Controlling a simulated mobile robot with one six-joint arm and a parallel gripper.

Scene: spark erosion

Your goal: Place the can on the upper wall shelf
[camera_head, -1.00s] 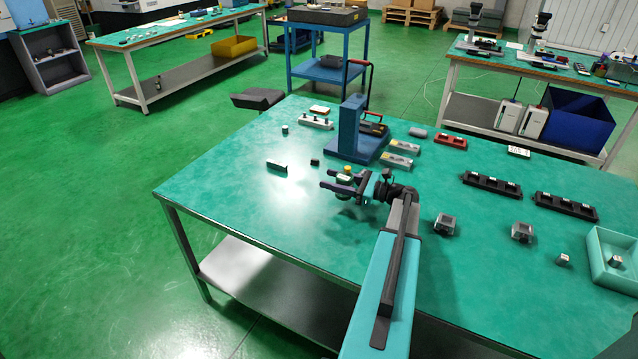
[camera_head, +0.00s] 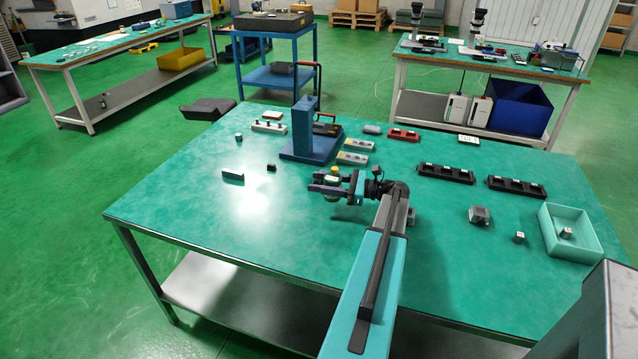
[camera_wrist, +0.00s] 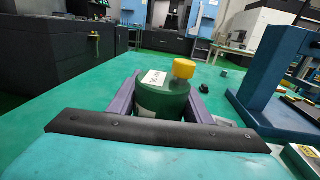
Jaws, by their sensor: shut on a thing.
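The can is a green cylinder with a yellow cap and a white label. In the wrist view the can (camera_wrist: 160,101) stands roughly upright between the two purple-grey fingers of my gripper (camera_wrist: 160,88). In the head view my gripper (camera_head: 326,190) is shut on it above the green table, and the can is small there, with mainly its yellow cap (camera_head: 334,170) showing. No upper wall shelf can be made out in either view.
A blue stand (camera_head: 303,128) rises from the table (camera_head: 190,205) just beyond my gripper. Black holders (camera_head: 446,174) and a light green tray (camera_head: 551,239) lie to the right. The left part of the table is mostly clear. A blue cart (camera_head: 276,85) stands behind.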

